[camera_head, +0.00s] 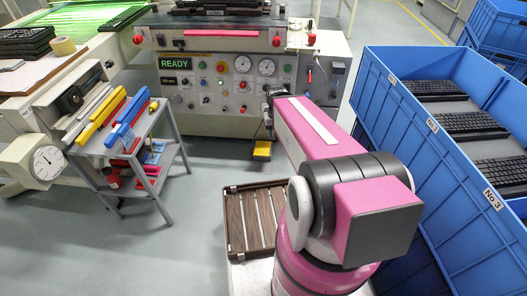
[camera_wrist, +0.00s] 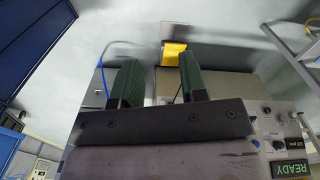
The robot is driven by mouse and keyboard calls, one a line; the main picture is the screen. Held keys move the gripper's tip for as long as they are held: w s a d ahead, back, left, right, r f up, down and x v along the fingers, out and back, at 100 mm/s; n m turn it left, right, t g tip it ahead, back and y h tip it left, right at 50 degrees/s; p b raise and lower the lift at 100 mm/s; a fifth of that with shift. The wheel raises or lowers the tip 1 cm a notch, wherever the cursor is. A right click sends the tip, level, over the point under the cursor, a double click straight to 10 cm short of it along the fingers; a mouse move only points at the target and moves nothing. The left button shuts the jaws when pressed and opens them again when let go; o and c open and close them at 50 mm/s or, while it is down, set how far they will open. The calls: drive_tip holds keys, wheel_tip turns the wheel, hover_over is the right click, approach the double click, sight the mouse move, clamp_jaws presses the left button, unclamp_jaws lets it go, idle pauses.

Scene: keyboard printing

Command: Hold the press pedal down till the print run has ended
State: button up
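The press pedal is a small yellow plate (camera_head: 262,150) on the floor at the foot of the press (camera_head: 215,117). In the wrist view the pedal (camera_wrist: 174,54) shows beyond my fingertips, between them and close to the right one in the picture. My gripper (camera_wrist: 158,68) has two dark green fingers standing apart with nothing between them. It looks apart from the pedal, though the distance is hard to judge.
A grey side table (camera_head: 166,165) with coloured bars stands left of the press. Blue crates (camera_head: 405,130) holding keyboards stand at the right. A slatted wooden pallet (camera_head: 250,222) lies in front of me. The floor before the pedal is clear.

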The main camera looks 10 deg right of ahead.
idle(0.3)
drive_tip(key=shift+w+f, duration=0.2)
drive_tip(key=shift+w, duration=0.1)
clamp_jaws()
drive_tip(key=w+a+f+m+t, duration=0.1)
drive_tip(key=w+f+m, duration=0.2)
drive_tip(key=w+f, duration=2.2)
drive_tip(key=shift+w+a+f+t, duration=0.3)
drive_tip(key=shift+w+f, duration=0.1)
drive_tip(key=shift+w, duration=0.65)
